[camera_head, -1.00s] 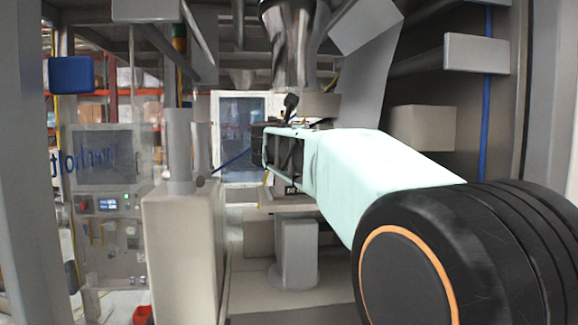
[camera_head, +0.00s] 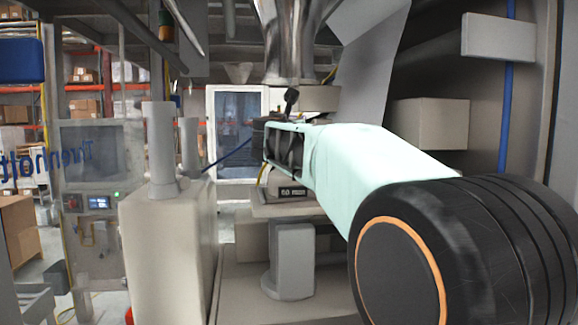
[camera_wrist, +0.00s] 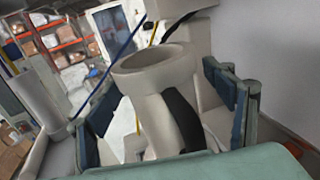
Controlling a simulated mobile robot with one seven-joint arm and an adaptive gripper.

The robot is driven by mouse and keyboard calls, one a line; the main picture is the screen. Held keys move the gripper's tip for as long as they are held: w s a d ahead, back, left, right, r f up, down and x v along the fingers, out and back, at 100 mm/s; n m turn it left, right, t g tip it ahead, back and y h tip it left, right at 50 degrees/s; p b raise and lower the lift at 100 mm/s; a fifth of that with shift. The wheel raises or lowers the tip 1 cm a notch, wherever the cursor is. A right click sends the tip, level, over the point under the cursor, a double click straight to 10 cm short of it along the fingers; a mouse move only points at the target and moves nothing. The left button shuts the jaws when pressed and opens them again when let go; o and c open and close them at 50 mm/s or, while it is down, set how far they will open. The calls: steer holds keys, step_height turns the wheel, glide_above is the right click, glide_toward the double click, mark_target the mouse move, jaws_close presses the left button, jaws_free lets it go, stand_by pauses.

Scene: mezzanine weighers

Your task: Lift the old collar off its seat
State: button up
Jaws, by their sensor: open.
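In the wrist view, a beige round-mouthed collar-like piece (camera_wrist: 155,68) stands tilted in the picture, its open ring facing up. A black curved strip (camera_wrist: 184,118) runs down its near side. I cannot tell where the collar ends and its seat begins. My gripper (camera_wrist: 168,98) is open, with blue-padded fingers to the left and right of this piece; I see no clear contact. In the head view my gripper (camera_head: 262,140) is at the end of the pale green arm, below the shiny steel funnel (camera_head: 290,40). The collar is not clearly visible there.
A weigher body with a small display (camera_head: 291,191) is below my gripper. A tall beige cabinet (camera_head: 165,245) stands to the left. A beige box (camera_head: 430,122) and a slanted grey panel (camera_head: 368,60) are to the right, close to the arm.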

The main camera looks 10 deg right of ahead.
steer(key=shift+s+r, duration=0.1)
steer(key=shift+s, duration=0.1)
steer(key=shift+c, duration=1.4)
steer(key=c, duration=1.8)
jaws_close()
steer(key=shift+r, duration=0.25)
